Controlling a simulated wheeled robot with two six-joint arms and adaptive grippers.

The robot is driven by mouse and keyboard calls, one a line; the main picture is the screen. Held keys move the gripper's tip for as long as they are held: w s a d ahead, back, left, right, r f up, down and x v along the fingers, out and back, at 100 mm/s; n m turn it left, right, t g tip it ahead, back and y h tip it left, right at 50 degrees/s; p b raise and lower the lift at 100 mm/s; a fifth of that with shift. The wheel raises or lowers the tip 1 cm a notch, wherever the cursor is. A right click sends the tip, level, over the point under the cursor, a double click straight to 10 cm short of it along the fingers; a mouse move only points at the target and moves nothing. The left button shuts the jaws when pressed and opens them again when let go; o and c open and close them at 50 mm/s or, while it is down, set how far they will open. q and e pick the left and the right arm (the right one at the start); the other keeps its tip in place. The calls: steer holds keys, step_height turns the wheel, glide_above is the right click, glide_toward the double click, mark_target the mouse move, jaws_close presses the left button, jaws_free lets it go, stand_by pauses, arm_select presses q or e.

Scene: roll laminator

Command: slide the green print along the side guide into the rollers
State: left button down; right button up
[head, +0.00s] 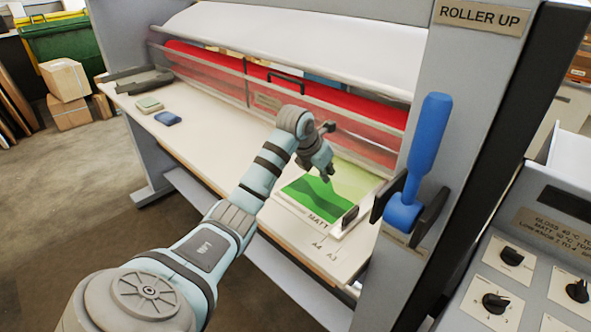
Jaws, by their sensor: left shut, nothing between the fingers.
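The green print (313,193) lies flat on the feed table, with darker green toward the front left and pale green at the back right. Its right edge is close to the side guide (345,219), a small block with a dark top; I cannot tell if they touch. The red rollers (343,110) run behind a clear guard at the back of the table. My left gripper (326,175) is shut and empty, pointing down at the print; whether its tips touch the print is unclear. Part of the print is hidden behind the gripper. My right gripper is not in view.
A blue lever (424,150) stands on the right side frame under a "ROLLER UP" label (480,15). A blue item (167,118) and a small pad (149,104) lie at the table's far left. The table between them and my arm is clear.

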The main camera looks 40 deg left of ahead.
mark_target(338, 182)
arm_select(q)
steer(key=shift+s+f+b, duration=0.15)
steer(key=shift+f+b, duration=0.3)
steer(key=shift+f, duration=0.5)
steer(key=shift+a+f, duration=0.1)
steer(key=shift+f, duration=0.2)
steer(key=shift+w+f, duration=0.1)
steer(key=shift+w, duration=0.5)
steer(key=shift+s, duration=0.3)
steer(key=shift+w+f+b, duration=0.15)
steer(key=shift+f+b, duration=0.15)
steer(key=shift+f, duration=0.2)
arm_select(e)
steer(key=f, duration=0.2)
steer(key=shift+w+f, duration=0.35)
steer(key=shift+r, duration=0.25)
arm_select(q)
steer(key=shift+w+d, duration=0.2)
steer(key=shift+w, duration=1.7)
